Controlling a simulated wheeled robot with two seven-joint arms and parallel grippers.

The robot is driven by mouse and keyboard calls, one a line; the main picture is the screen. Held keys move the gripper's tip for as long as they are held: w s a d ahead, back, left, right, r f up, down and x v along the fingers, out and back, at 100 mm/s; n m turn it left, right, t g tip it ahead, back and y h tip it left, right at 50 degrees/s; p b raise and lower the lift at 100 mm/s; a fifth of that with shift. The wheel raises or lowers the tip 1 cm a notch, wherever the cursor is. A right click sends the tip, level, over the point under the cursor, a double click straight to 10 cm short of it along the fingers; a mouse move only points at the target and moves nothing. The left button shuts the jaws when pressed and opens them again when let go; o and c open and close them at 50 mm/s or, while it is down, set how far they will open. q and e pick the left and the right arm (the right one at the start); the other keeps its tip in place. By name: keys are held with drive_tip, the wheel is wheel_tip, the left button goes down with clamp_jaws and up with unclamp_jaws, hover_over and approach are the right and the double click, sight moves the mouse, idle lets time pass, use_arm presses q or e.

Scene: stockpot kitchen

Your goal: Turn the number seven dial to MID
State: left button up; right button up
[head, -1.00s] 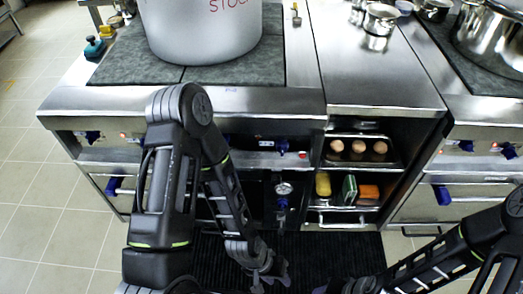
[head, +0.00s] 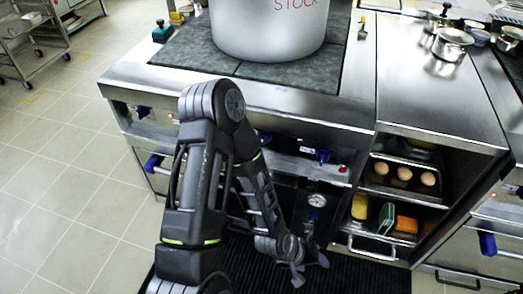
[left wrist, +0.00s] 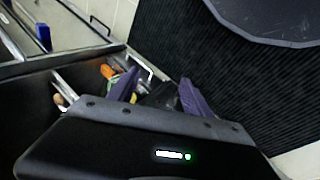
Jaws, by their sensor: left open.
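Blue dials sit on the steel stove's front panel in the head view: one at the left (head: 143,110), one partly behind my left arm (head: 264,137), and one at the right (head: 323,156). Their numbers and the MID mark are too small to read, so I cannot tell which is number seven. My left gripper (head: 302,262) is low in front of the stove, below the dials and apart from them. In the left wrist view its two purple fingers (left wrist: 160,95) are apart with nothing between them. My right gripper is not in view.
A large stock pot (head: 268,30) stands on the stove top. A pressure gauge (head: 316,201) is below the right dial. A shelf with eggs (head: 404,174) and sponges (head: 385,220) is to the right.

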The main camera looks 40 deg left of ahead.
use_arm(q)
drive_tip(key=w+a+r+n+t+y+b, duration=0.2)
drive_tip(key=w+a+n+t+b, duration=0.3)
drive_tip(key=a, duration=0.3)
drive_tip(key=w+a+r+n+t+y+b, duration=0.1)
drive_tip(key=w+a+n+t+y+b, duration=0.1)
drive_tip(key=w+a+n+b, duration=0.4)
drive_tip(key=a+r+n+t+y+b, duration=0.4)
drive_tip(key=a+r+n, duration=0.5)
drive_tip(key=a, duration=0.7)
wheel_tip(320, 180, up, 2)
drive_tip(key=shift+w+a+r+t+b, duration=0.25)
drive_tip(key=shift+w+t+b, duration=0.25)
drive_tip(key=shift+t, duration=0.6)
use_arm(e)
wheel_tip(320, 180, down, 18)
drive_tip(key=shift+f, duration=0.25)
use_arm(q)
drive_tip(key=shift+f, duration=0.1)
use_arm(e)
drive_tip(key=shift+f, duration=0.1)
